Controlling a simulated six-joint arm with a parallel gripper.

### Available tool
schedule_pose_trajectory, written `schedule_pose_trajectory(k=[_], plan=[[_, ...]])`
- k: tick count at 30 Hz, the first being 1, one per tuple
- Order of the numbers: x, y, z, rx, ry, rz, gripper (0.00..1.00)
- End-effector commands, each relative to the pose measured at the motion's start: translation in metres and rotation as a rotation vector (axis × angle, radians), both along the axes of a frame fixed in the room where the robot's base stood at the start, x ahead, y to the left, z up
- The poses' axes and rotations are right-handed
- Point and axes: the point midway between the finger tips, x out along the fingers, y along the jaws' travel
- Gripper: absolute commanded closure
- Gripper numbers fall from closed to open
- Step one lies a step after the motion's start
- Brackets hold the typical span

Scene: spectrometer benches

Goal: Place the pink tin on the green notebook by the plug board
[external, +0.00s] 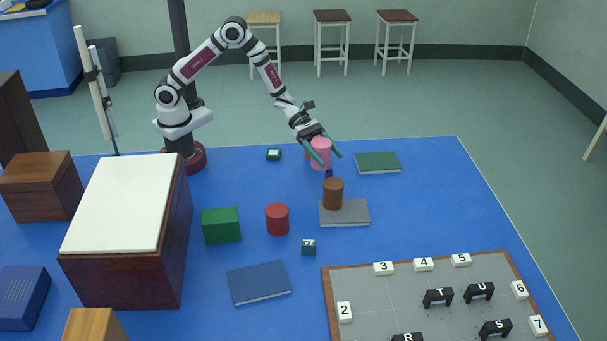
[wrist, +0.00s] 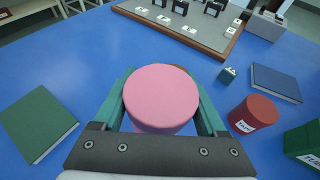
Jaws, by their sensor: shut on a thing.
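The pink tin (external: 321,148) is gripped between the green fingers of my gripper (external: 326,158), above the far part of the blue table. In the wrist view the pink tin (wrist: 160,97) fills the space between the fingers, its round top facing the camera. The green notebook (external: 377,163) lies flat and bare to the right of my gripper; in the wrist view it is at the left (wrist: 38,122). The plug board (external: 372,295), grey with a wooden rim, lies at the front right, well apart from the green notebook. The wrist view shows it at the top.
A brown tin (external: 333,193) stands on a grey notebook (external: 348,218) just in front of my gripper. A red tin (external: 277,219), a green box (external: 221,226), a small blue cube (external: 308,247) and a blue notebook (external: 259,282) lie further left. The table around the green notebook looks clear.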

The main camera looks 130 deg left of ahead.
Motion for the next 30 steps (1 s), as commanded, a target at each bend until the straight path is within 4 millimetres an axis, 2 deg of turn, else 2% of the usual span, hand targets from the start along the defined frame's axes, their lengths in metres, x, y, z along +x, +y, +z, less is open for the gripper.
schedule_pose_trajectory(k=[1, 3, 6, 9, 11, 15, 19, 24, 27, 30], plan=[[0.012, 0.021, 0.007, 0.002, -0.003, 0.075, 0.88], [0.025, 0.048, 0.016, 0.001, -0.003, 0.175, 0.88], [0.036, 0.074, 0.025, 0.001, -0.002, 0.273, 0.88], [0.040, 0.090, 0.027, 0.001, 0.000, 0.322, 0.88], [0.039, 0.104, 0.020, 0.000, 0.002, 0.334, 0.88], [0.034, 0.148, -0.007, 0.000, 0.003, 0.337, 0.88], [0.029, 0.183, -0.029, 0.002, 0.002, 0.332, 0.88], [0.028, 0.203, -0.045, 0.001, 0.003, 0.330, 0.88], [0.027, 0.204, -0.066, -0.001, 0.003, 0.327, 0.88], [0.028, 0.204, -0.080, 0.000, 0.002, 0.328, 0.88]])
